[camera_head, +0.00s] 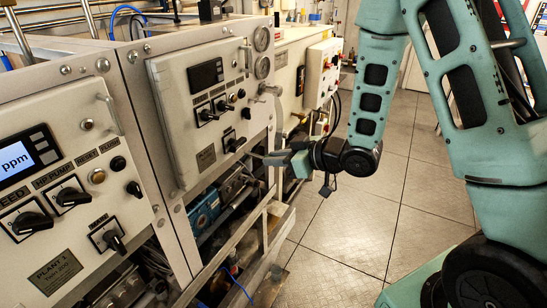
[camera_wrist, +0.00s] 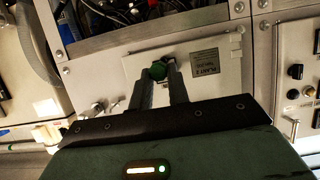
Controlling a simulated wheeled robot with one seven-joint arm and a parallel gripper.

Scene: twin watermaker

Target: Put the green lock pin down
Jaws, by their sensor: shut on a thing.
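The rest of the pin is hidden by the fingers.
The second cabinet's pale panel (camera_head: 178,130) carries dark knobs and a display. The first panel (camera_head: 45,170) is at left. Pipes and blue machinery (camera_head: 205,212) sit in the open bay below. Tiled floor (camera_head: 345,230) at right is clear.

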